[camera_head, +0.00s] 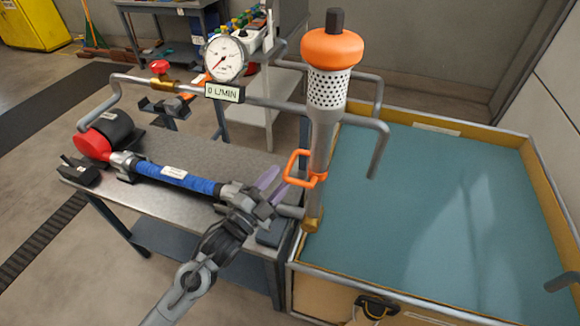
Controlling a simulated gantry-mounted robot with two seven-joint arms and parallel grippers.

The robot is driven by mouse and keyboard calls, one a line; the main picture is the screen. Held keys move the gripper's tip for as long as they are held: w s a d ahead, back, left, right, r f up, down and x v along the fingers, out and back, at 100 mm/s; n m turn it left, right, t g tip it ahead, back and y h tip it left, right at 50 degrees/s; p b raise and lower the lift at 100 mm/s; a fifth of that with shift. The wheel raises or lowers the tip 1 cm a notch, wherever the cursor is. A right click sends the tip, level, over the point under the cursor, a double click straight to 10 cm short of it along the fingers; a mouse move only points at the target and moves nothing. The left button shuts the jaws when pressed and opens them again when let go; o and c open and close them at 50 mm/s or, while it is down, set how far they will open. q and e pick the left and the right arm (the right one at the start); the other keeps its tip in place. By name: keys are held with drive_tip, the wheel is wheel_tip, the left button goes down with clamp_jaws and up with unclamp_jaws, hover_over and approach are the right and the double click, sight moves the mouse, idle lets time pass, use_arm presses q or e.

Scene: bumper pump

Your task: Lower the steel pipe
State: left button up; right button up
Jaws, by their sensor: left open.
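The upright steel pipe (321,140) stands at the near left edge of the water tank. It has a perforated section (328,90), an orange cap (333,48) with a dark top, and a brass fitting (312,220) at its foot. An orange handle (303,168) sticks out from its left side. My left gripper (273,184) comes in from below, with its purplish fingers open just left of the handle. The fingers seem apart from the handle, though depth is hard to judge. My right gripper is not in view.
A water tank (538,160) with a yellow rim fills the right. The metal bench (215,153) holds a pump with a red end (93,143) and a blue hose section (175,175). A gauge (226,57) sits above a "0 L/MIN" display (225,92). A bent spout (380,150) overhangs the tank.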

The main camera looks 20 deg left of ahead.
sight(290, 164)
use_arm(q)
drive_tip(key=shift+b+x, duration=0.35)
drive_tip(key=shift+x, duration=2.4)
clamp_jaws()
